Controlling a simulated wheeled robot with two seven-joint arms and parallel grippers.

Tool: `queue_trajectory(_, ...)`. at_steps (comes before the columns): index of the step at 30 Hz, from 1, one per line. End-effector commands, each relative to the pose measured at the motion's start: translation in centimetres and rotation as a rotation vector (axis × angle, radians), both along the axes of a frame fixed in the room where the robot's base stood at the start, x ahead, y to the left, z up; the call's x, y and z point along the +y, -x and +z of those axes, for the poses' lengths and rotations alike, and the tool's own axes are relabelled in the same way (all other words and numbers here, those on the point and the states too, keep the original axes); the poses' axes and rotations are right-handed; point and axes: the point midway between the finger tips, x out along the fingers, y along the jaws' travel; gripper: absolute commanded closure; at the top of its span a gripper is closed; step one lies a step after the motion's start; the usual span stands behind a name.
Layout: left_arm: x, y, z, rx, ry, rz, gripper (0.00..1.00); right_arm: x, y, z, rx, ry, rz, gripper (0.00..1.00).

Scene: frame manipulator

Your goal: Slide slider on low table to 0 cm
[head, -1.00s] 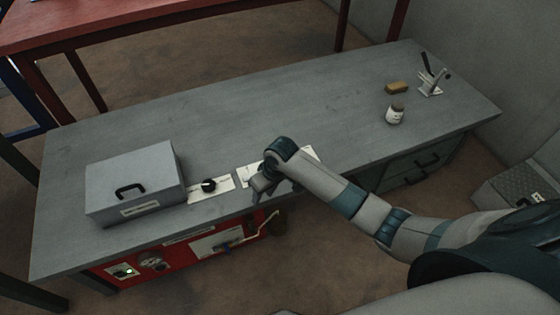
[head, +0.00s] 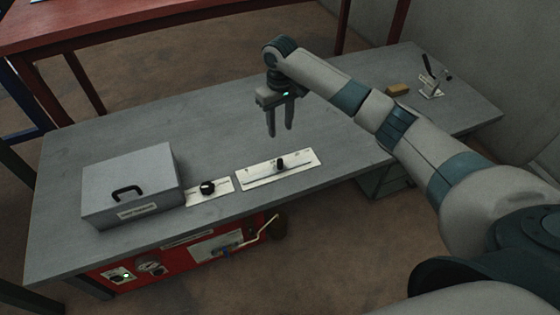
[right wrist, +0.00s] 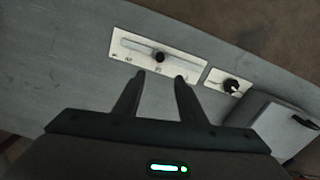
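The slider's white plate (head: 300,175) lies on the grey low table (head: 225,145), near its front edge. Its black slider knob (head: 280,163) stands a little right of the middle of the plate in the head view. The wrist view also shows the plate (right wrist: 190,64) and the knob (right wrist: 159,57). My right gripper (head: 279,134) is raised above the table, behind the plate, pointing down. Its two fingers are apart with nothing between them, also in the wrist view (right wrist: 160,78). It does not touch the knob. The plate's scale marks are too small to read. My left gripper is not in view.
A black rotary knob (head: 207,187) on a white plate sits left of the slider. A grey box with a handle (head: 130,185) stands farther left. A red panel (head: 185,250) is under the front edge. A brown block (head: 398,90) and a lever device (head: 431,88) are at the far right.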

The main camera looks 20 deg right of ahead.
Motion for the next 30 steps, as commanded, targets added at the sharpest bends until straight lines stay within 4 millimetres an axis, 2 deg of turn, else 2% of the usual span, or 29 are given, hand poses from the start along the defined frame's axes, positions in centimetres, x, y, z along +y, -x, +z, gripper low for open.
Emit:
queue_trajectory(8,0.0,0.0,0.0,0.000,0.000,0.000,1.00,0.0,0.0,-0.3,-0.001,-0.001,0.001,0.63)
queue_trajectory(14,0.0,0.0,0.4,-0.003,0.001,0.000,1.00,0.0,0.0,-1.7,0.001,-0.001,0.000,0.63)
queue_trajectory(23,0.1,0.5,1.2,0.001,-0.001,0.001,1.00,0.0,0.1,-6.3,0.001,0.000,0.000,0.63)
queue_trajectory(26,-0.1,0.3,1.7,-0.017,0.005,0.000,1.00,0.0,0.1,-8.2,0.002,0.000,0.000,0.63)
queue_trajectory(30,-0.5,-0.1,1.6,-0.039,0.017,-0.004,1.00,0.1,0.1,-10.7,0.002,-0.001,0.001,0.63)
